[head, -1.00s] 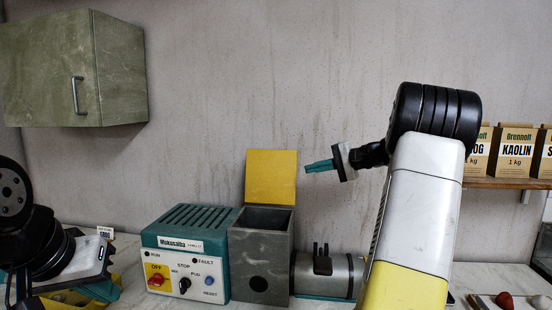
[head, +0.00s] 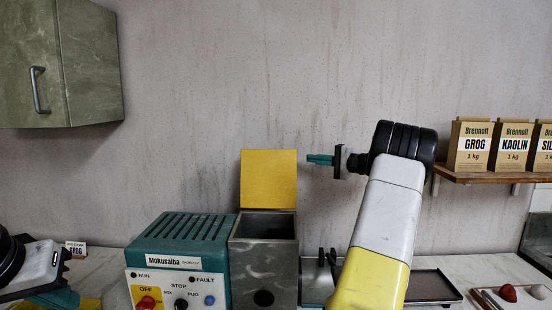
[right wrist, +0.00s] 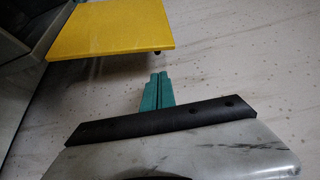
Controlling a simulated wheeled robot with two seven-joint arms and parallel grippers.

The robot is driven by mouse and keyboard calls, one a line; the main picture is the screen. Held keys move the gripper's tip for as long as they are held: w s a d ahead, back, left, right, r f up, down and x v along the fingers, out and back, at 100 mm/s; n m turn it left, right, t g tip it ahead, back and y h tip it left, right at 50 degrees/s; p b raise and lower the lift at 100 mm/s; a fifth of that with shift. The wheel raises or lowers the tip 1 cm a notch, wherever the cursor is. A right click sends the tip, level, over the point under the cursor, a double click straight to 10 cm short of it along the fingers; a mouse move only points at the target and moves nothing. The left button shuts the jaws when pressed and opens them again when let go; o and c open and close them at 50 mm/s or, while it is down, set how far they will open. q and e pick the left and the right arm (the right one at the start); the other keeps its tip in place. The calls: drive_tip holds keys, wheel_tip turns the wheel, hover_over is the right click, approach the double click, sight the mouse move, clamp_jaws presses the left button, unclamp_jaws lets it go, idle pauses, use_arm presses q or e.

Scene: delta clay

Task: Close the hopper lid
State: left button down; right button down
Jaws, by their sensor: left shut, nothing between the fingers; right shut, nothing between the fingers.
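The hopper (head: 264,258) is a grey, square-topped box with an open top and a dark round hole in its front. Its yellow lid (head: 268,179) stands upright at the back edge, so the hopper is open. My right gripper (head: 311,160) is shut and empty, just right of the lid's upper part and apart from it. In the right wrist view its teal fingers (right wrist: 158,90) are together, pointing toward the yellow lid (right wrist: 110,28). My left gripper (head: 62,298) is low at the left edge, partly cut off by the frame.
A teal machine (head: 179,258) with knobs stands left of the hopper. A wall cabinet (head: 75,68) hangs upper left. A shelf (head: 500,178) with paper bags is at right. A tray (head: 432,287) lies on the counter. The wall area above the lid is clear.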

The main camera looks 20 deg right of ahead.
drive_tip(key=x, duration=0.9)
drive_tip(key=shift+f, duration=0.1)
